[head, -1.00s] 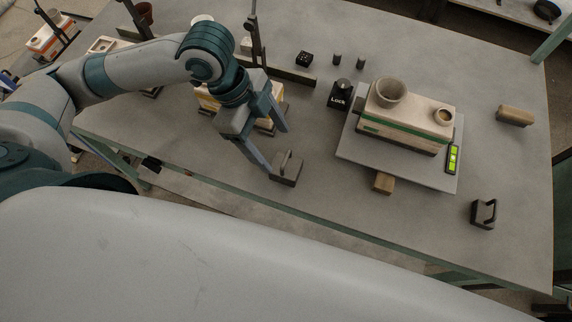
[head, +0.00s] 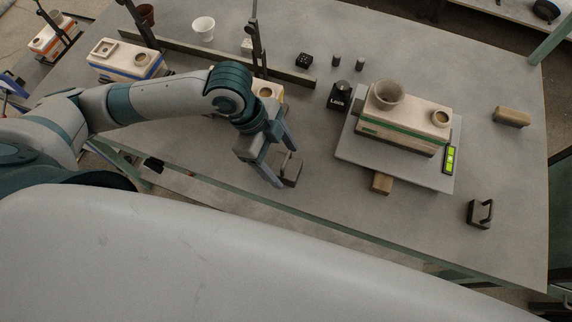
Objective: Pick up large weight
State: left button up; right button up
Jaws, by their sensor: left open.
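A dark block-shaped weight with a raised handle (head: 292,173) sits on the grey table near its front edge. My left gripper (head: 286,168) is open, with its two fingertips at either side of this weight in the head view. The near finger covers part of it, and I cannot tell whether the fingers touch it. A second dark handled weight (head: 480,214) stands alone at the right front. I cannot tell which of the two is larger. My right gripper is not in view.
A tilted grey plate (head: 350,152) with a green display bears a green-striped box (head: 400,128) and a cup. A black "Lock" block (head: 340,95), small cylinders (head: 336,60) and a wooden block (head: 512,117) stand around it. The table (head: 420,225) is clear before the right weight.

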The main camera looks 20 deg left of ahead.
pick_arm(q)
jog(key=shift+x, duration=1.45)
jog(key=shift+s, duration=0.1)
grip_shut()
jog(key=shift+r, duration=0.1)
